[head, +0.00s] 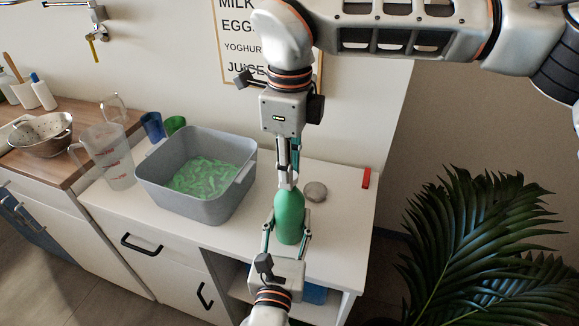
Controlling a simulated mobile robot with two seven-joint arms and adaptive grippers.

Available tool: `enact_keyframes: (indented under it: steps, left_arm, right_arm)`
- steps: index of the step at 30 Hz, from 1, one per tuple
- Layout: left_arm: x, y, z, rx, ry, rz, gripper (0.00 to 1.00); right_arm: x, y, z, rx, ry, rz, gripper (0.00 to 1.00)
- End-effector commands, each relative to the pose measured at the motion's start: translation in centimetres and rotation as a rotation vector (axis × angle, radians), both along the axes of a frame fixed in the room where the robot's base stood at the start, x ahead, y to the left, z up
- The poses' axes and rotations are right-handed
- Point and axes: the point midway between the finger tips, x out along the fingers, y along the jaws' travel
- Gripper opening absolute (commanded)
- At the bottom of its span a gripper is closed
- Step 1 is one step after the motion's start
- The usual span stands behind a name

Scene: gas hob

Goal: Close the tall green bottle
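The tall green bottle (290,218) stands upright on the white counter. My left gripper (286,236) reaches in from the bottom, with one finger on each side of the bottle's body, and appears shut on it. My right gripper (288,174) comes down from above, directly over the bottle's top. Its fingers are close together around a small pale cap (287,181). The cap is at the bottle's mouth; whether it is seated or just above cannot be told. The neck is partly hidden by the fingers.
A grey round lid (316,191) lies right of the bottle. A red block (366,178) is at the counter's right edge. A grey tub (198,205) with green contents stands left, beside a clear jug (112,160). A plant (490,250) fills the lower right.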

Motion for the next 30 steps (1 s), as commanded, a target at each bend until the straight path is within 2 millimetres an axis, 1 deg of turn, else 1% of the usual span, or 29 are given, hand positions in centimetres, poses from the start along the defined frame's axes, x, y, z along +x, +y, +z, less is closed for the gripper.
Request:
enact_keyframes:
  steps: [9, 10, 12, 23, 26, 29, 30]
  left_arm:
    - [0.0, 0.0, -0.1, 0.0, 0.001, 0.0, 0.0]
    - [0.0, 0.0, -0.1, 0.0, 0.001, 0.0, 0.0]
    - [0.0, 0.0, -0.1, 0.0, 0.001, 0.0, 0.0]
    - [0.0, 0.0, -0.1, 0.001, 0.001, 0.0, 0.0]
    - [0.0, 0.0, 0.0, 0.0, 0.001, 0.0, 0.0]
    - [0.0, 0.0, -0.1, 0.001, 0.001, 0.0, 0.0]
    - [0.0, 0.0, -0.1, 0.001, 0.001, 0.0, 0.0]
  right_arm:
    - [0.0, 0.0, 0.0, 0.0, 0.001, -0.009, 0.0]
    - [0.0, 0.0, 0.0, 0.0, 0.001, -0.009, 0.25]
    - [0.0, 0.0, 0.0, 0.0, 0.001, -0.009, 0.4]
    - [0.0, 0.0, 0.2, 0.0, 0.0, -0.009, 0.4]
    - [0.0, 0.0, 0.9, 0.0, -0.001, -0.009, 0.4]
    - [0.1, 0.0, 2.5, 0.001, -0.003, -0.01, 0.4]
    - [0.1, 0.0, 3.3, 0.001, -0.004, -0.009, 0.4]
